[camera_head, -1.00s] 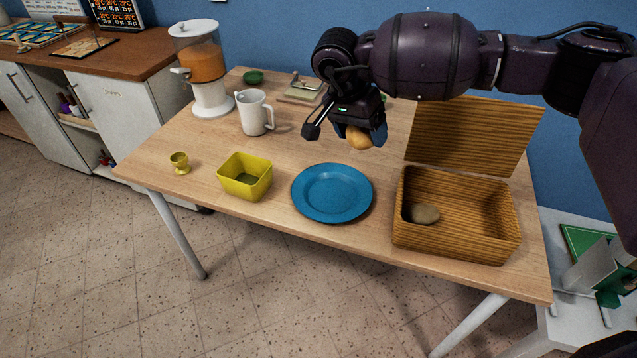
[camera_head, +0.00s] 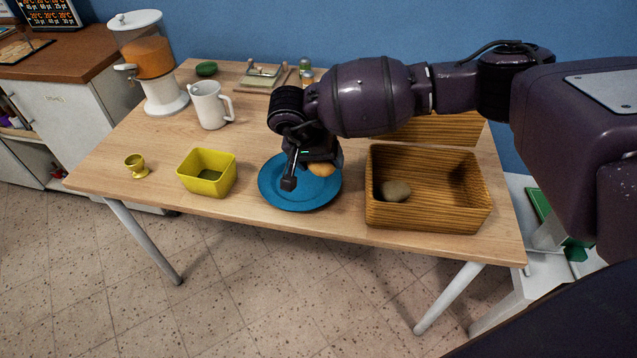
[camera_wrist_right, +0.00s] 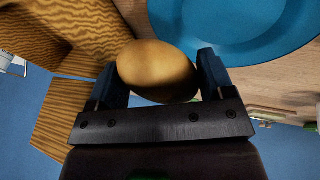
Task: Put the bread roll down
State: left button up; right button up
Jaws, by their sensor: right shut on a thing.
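My right gripper (camera_head: 308,172) is shut on a tan bread roll (camera_head: 321,169). In the head view the gripper and roll overlap the right part of the blue plate (camera_head: 275,190). In the right wrist view the roll (camera_wrist_right: 157,70) sits between the two fingers, and the blue plate (camera_wrist_right: 230,30) shows beyond it, at upper right. I cannot tell for sure how far the roll is above the plate. A second roll (camera_head: 396,190) lies inside the wooden bread box (camera_head: 430,217). My left gripper is not in view.
A yellow square bowl (camera_head: 207,184) and a yellow egg cup (camera_head: 136,166) stand left of the plate. A white jug (camera_head: 209,106) and a cereal dispenser (camera_head: 150,60) stand farther back. The box lid (camera_head: 440,128) is behind the box. The table's front edge is clear.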

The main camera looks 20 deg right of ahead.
aim_at(325, 190)
notch_tip(325, 190, down, 8)
jog(key=shift+r+b, duration=0.2)
jog(key=shift+b, duration=0.4)
jog(key=shift+f, duration=0.15)
